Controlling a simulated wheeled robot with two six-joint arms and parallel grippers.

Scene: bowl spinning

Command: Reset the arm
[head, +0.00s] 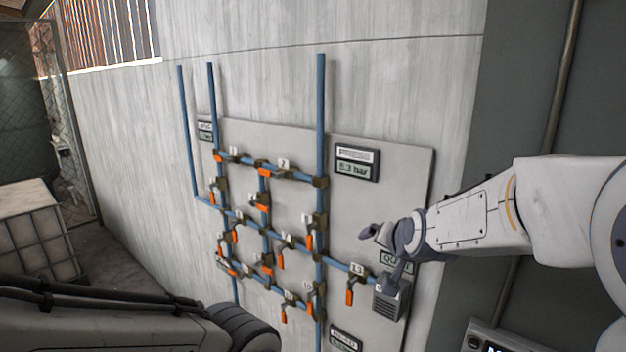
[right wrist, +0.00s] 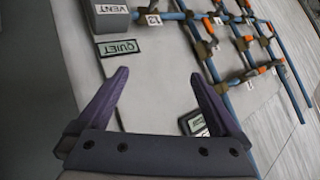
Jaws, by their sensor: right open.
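My right arm (head: 480,215) reaches in from the right in the head view. My left arm (head: 110,318) crosses the lower left of the head view. Its gripper is out of the picture.
A grey wall panel (head: 400,170) carries blue pipes (head: 320,115) with several orange-handled valves (head: 349,297). A pressure display (head: 356,164) reads about 5.3 bar. A caged white tank (head: 36,235) stands at left. A small screen unit (head: 495,340) is at lower right.

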